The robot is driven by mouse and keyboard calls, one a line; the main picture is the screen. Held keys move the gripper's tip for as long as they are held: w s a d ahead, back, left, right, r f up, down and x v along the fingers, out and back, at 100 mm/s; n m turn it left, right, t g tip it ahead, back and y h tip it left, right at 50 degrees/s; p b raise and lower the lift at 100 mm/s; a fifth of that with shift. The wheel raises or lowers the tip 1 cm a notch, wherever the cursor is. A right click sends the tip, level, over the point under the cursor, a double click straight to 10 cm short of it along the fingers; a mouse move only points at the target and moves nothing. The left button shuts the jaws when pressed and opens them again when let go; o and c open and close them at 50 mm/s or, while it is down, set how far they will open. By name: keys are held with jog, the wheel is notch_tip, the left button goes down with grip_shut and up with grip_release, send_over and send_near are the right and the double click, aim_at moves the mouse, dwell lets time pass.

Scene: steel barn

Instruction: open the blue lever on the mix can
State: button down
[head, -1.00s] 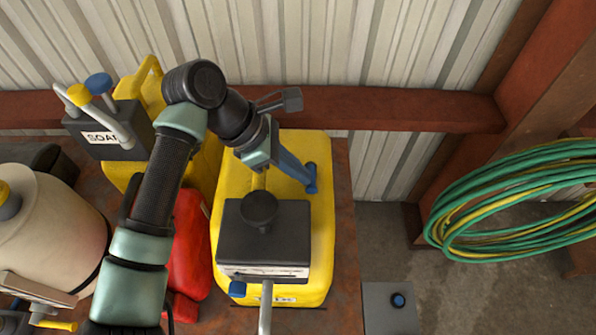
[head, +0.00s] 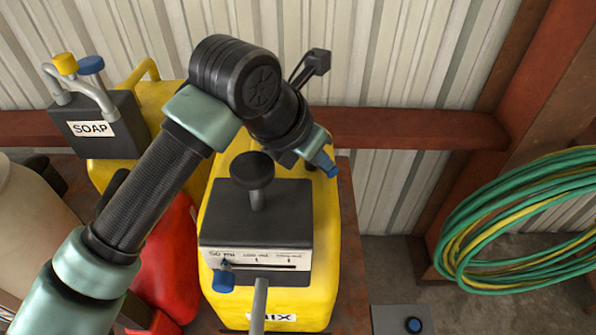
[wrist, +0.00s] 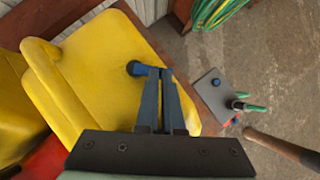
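The mix can (head: 228,303) is a yellow can whose label shows at its front in the head view. A dark box on its top carries a round black knob and a white scale strip. In the wrist view my gripper's blue fingers (wrist: 160,75) come together above the yellow can top (wrist: 95,75). A rounded blue end sticks out left at their tips.
A soap can (head: 125,175) with blue and yellow caps stands left at the back. A red container (head: 172,255) stands between my arm and the mix can. The wall rail (head: 410,130) runs close behind. A green hose coil (head: 520,220) hangs right.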

jog(key=n+b, duration=0.1)
jog(key=b, duration=0.1)
jog(key=d+n+t+y+b, duration=0.1)
jog(key=n+b, duration=0.1)
jog(key=n+y+b, duration=0.1)
jog(key=b, duration=0.1)
jog(key=shift+w+d+f, duration=0.15)
jog(key=shift+w+f, duration=0.25)
jog(key=shift+w+d+b, duration=0.2)
jog(key=shift+w+b, duration=0.05)
jog(key=shift+b, duration=0.85)
jog(key=shift+r, duration=0.3)
jog(key=shift+a, duration=0.1)
jog(key=shift+w+a, duration=0.35)
jog(key=shift+a, duration=0.2)
